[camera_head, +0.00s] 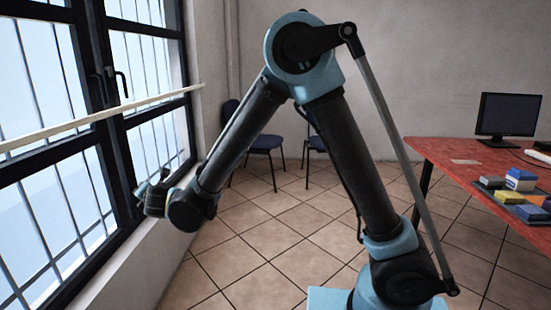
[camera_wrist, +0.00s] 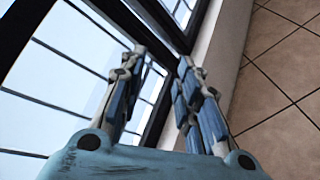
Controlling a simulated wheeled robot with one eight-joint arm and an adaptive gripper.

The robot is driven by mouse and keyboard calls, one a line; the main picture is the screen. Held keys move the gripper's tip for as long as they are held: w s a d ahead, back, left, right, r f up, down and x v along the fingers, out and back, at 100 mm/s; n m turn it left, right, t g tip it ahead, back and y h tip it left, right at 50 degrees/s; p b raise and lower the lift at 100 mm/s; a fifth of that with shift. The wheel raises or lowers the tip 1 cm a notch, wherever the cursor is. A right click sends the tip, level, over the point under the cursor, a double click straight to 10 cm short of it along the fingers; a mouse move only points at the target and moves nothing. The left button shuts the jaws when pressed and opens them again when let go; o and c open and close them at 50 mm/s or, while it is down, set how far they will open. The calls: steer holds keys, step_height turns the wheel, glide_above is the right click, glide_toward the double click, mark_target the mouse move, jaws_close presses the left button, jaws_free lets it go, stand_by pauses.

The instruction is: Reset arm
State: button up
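My gripper (camera_wrist: 162,58) fills the lower middle of the wrist view. Its two blue and grey fingers stand apart with a gap between the tips, and nothing is held between them. Through the gap I see the dark window frame and the sill. In the head view my arm is bent in an upturned V, and my gripper (camera_head: 158,192) hangs at its left end, close to the window side. The fingers are small and partly hidden by the wrist there.
A barred window (camera_head: 62,160) with a pale sill runs along the left. A red table (camera_head: 450,160) on the right bears a monitor (camera_head: 508,115) and several small boxes. Blue chairs (camera_head: 262,143) stand at the back wall. The tiled floor (camera_head: 262,240) between is clear.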

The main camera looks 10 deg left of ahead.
steer(key=w+d+r+m+t+h, duration=0.1)
steer(key=w+d+r+m+h, duration=0.2)
steer(key=w+d, duration=0.65)
steer(key=w+d+r+m+h, duration=0.2)
steer(key=w+d+m, duration=0.3)
steer(key=w+d, duration=0.4)
steer(key=w+d+m+g+h, duration=0.15)
steer(key=d+m, duration=0.25)
steer(key=d, duration=0.9)
steer(key=w+d+m+h, duration=0.3)
steer(key=d+m, duration=0.1)
steer(key=d, duration=0.9)
steer(key=s+d+f+m+g+h, duration=0.15)
steer(key=s+d+m, duration=0.3)
steer(key=d, duration=0.65)
steer(key=s+d+f+m+g+h, duration=0.1)
steer(key=s+d+m+g, duration=0.3)
steer(key=d, duration=0.8)
steer(key=s+d+f+m, duration=0.3)
steer(key=s+d+m, duration=0.1)
steer(key=s, duration=0.4)
steer(key=s+d+f+m+g+y, duration=0.1)
steer(key=s+d+f+m, duration=0.3)
steer(key=s, duration=0.4)
steer(key=shift+s+d+f+m, duration=0.35)
steer(key=shift+d+m, duration=0.3)
steer(key=shift+m, duration=0.5)
